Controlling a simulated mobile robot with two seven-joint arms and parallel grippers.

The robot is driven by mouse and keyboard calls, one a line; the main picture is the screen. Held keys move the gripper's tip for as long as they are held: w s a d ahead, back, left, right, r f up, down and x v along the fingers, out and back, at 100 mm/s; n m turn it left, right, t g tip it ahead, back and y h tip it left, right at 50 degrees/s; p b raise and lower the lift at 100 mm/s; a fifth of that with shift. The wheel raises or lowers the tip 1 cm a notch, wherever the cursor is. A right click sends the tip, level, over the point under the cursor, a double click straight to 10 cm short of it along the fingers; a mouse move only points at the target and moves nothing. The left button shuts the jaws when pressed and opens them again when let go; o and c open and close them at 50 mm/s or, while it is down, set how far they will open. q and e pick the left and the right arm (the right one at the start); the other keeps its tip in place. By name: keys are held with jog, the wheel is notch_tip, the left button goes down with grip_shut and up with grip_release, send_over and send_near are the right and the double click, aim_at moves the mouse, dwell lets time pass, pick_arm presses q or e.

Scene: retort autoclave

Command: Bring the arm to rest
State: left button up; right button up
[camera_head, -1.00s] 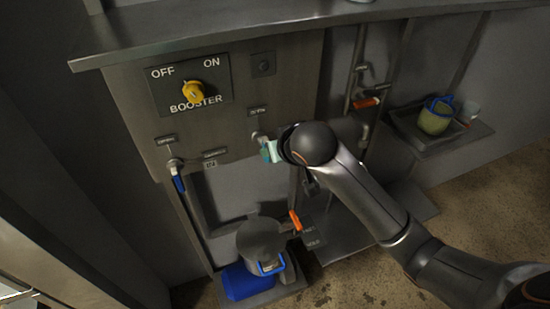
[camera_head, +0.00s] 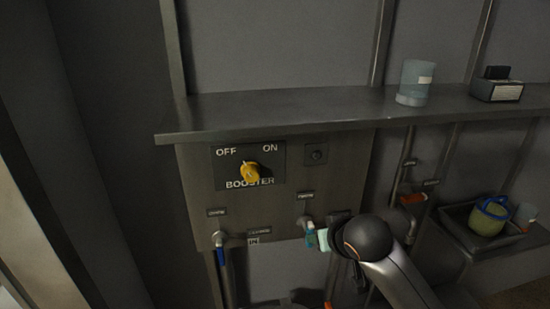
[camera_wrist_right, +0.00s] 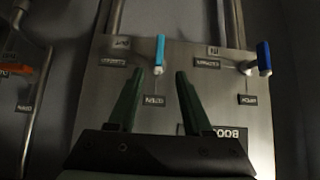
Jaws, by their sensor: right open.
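My right arm (camera_head: 392,280) comes in from the lower right of the head view. My right gripper (camera_head: 322,239) is in front of the steel panel, beside the light-blue valve handle (camera_head: 310,236). In the wrist view my right gripper (camera_wrist_right: 160,74) shows two dark green fingers spread apart with nothing between them. The light-blue handle (camera_wrist_right: 160,50) lies just beyond the fingertips, with a visible gap. My left gripper is not in view.
The panel (camera_head: 195,180) carries a yellow booster knob (camera_head: 249,172) and a dark-blue valve handle (camera_head: 221,256). A shelf (camera_head: 290,108) juts out above, holding a clear beaker (camera_head: 414,82) and a small dark box (camera_head: 497,86). A tray (camera_head: 462,232) with a yellow-green cup (camera_head: 488,217) is right.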

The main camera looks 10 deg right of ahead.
jog(key=s+a+f+y, duration=0.1)
jog(key=s+f, duration=0.4)
jog(key=f, duration=0.3)
jog(key=s+f+n, duration=0.1)
jog(key=s+f, duration=0.4)
jog(key=f, duration=0.3)
jog(key=s+a+f+y, duration=0.1)
jog(key=s+f, duration=0.4)
jog(key=f, duration=0.3)
jog(key=s+d+f, duration=0.1)
jog(key=s+f, duration=0.3)
jog(key=s, duration=0.4)
jog(key=shift+s+d, duration=0.15)
jog(key=shift+s, duration=0.1)
